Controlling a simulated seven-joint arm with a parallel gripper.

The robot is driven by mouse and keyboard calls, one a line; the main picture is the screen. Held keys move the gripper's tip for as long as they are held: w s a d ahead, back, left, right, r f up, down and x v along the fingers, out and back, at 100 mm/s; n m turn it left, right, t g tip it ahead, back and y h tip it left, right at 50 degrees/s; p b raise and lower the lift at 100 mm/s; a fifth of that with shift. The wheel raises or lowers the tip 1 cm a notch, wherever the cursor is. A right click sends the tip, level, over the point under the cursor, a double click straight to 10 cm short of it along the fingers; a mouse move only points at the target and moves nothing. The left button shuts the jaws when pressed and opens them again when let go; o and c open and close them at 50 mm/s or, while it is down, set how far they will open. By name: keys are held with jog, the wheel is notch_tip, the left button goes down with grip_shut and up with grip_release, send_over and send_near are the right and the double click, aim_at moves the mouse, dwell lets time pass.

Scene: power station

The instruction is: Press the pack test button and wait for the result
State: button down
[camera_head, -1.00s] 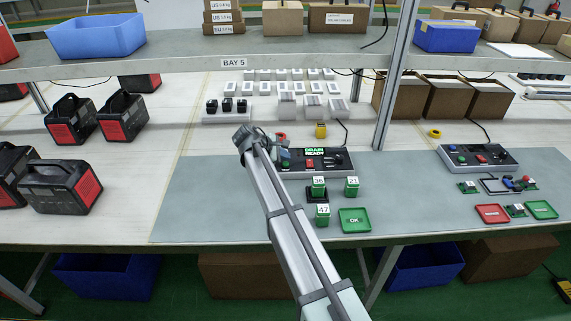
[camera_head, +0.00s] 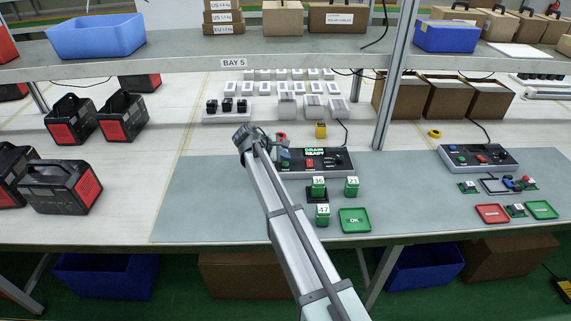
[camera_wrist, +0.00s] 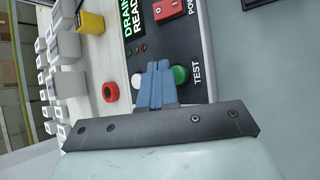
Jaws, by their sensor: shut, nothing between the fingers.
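The tester console (camera_head: 335,160) stands on the grey mat right of my arm in the head view, its display reading "DRAIN READY". In the wrist view, the green button (camera_wrist: 181,74) beside the word "TEST" is just right of my gripper (camera_wrist: 159,66). A white button (camera_wrist: 138,82) is just left of it. My blue fingers are shut and empty, and their tips lie over the panel between these two buttons. I cannot tell whether they touch it. In the head view, my arm hides part of the console's left end.
Numbered packs 36 (camera_head: 318,189), 21 (camera_head: 352,187) and 47 (camera_head: 322,215) stand before the console, beside a green "OK" tray (camera_head: 355,220). A red switch (camera_wrist: 166,10) and a red round part (camera_wrist: 110,91) are near my gripper. A second console (camera_head: 478,157) stands at right.

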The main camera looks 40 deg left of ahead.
aim_at(284, 165)
jog(key=shift+f, duration=0.2)
dwell(0.6)
jog(key=shift+f, duration=0.25)
jog(key=shift+f, duration=0.45)
dwell(1.0)
jog(key=shift+r, duration=0.85)
jog(key=shift+r, duration=2.5)
